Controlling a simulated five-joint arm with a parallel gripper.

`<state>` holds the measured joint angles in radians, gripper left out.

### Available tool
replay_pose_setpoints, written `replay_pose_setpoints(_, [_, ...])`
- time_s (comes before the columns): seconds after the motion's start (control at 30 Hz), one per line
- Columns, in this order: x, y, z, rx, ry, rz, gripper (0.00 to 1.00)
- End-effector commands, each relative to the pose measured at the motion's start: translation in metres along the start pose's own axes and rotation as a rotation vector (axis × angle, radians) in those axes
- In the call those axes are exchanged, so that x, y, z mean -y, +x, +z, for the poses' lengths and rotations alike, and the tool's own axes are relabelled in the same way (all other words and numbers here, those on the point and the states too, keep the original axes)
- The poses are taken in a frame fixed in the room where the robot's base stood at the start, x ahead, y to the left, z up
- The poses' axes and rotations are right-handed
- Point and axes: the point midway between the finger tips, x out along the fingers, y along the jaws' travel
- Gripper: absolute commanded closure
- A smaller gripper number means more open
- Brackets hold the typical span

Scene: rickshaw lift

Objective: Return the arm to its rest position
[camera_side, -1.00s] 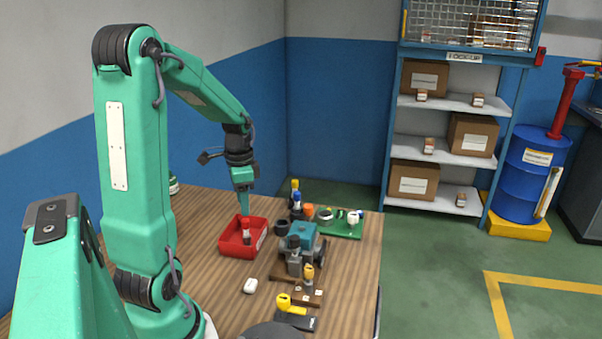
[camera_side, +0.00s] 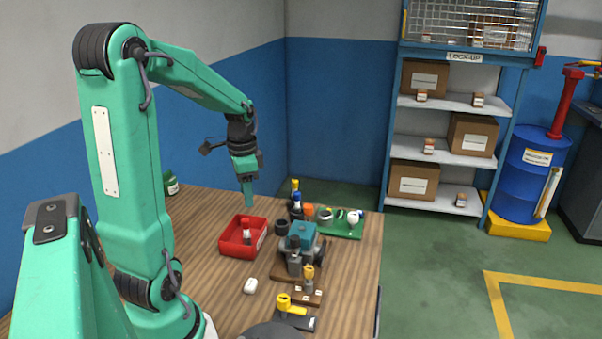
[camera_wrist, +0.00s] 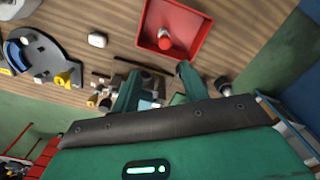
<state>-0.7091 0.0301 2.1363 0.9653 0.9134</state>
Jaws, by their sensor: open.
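My green gripper (camera_side: 247,192) hangs above the red tray (camera_side: 259,246) in the side view, its fingers pointing down and clear of the tray. In the wrist view my gripper (camera_wrist: 160,88) shows two fingers spread apart with nothing held between them. A red-and-white capped item (camera_side: 246,231) stands inside the red tray. In the wrist view it shows as a round red-topped shape (camera_wrist: 165,42) in the tray.
A teal-and-grey machine part (camera_side: 302,240) stands right of the tray. A green board (camera_side: 343,228) with small parts lies behind it. A white piece (camera_side: 250,286) and a yellow-handled part (camera_side: 291,306) lie nearer. Shelves (camera_side: 445,155) stand beyond the table.

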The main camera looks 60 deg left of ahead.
Motion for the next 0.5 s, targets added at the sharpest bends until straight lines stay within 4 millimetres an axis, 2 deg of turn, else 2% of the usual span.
replay_pose_setpoints(0.3, [-0.062, -0.037, -0.026, -0.099, -0.043, -0.082, 0.56])
replay_pose_setpoints(0.5, [-0.108, -0.058, -0.033, -0.192, -0.083, -0.113, 0.56])
